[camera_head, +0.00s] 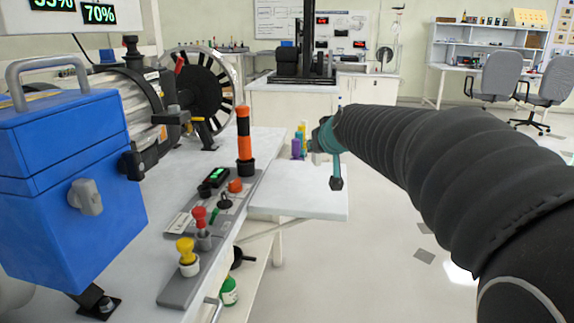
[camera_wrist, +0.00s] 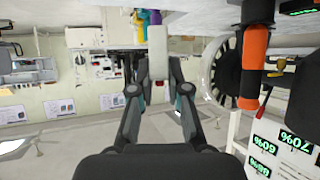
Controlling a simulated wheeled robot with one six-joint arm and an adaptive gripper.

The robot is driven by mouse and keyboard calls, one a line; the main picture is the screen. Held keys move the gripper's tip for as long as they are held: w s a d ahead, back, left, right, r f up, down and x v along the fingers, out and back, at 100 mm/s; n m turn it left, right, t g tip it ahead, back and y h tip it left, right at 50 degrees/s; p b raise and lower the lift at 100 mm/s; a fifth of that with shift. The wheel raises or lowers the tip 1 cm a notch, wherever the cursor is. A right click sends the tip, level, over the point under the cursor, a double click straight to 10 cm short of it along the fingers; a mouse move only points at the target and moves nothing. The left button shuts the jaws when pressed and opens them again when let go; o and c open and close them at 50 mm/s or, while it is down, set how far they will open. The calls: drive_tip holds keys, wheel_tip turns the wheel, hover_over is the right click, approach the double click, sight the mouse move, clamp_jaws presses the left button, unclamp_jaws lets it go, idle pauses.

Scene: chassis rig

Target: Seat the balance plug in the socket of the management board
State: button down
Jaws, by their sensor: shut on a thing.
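My gripper (camera_wrist: 158,82) is shut on a pale block in the wrist view, which I take to be the balance plug (camera_wrist: 158,48); its finer shape is not clear. The held piece is mostly hidden there. A grey panel (camera_head: 181,290) with red and yellow knobs lies on the bench at left. I cannot make out the management board or its socket for sure in either view.
A blue box (camera_head: 70,160) with a handle stands at the bench's left. An orange-and-black post (camera_head: 244,140) rises behind the panel, and also shows in the wrist view (camera_wrist: 254,50).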

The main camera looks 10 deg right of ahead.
drive_tip(key=w+f, duration=0.1)
drive_tip(key=w+a+f, duration=0.1)
drive_tip(key=w, duration=0.1)
drive_tip(key=w+a+f, duration=0.1)
drive_tip(key=w, duration=0.1)
drive_tip(key=shift+w+f+p, duration=0.15)
drive_tip(key=shift+f+p, duration=0.05)
drive_tip(key=shift+p, duration=0.2)
drive_tip(key=shift+f+b, duration=0.55)
drive_tip(key=shift+f, duration=1.45)
drive_tip(key=shift+f, duration=0.1)
drive_tip(key=shift+f, duration=0.1)
drive_tip(key=c, duration=1.1)
unclamp_jaws()
drive_tip(key=shift+c, duration=0.2)
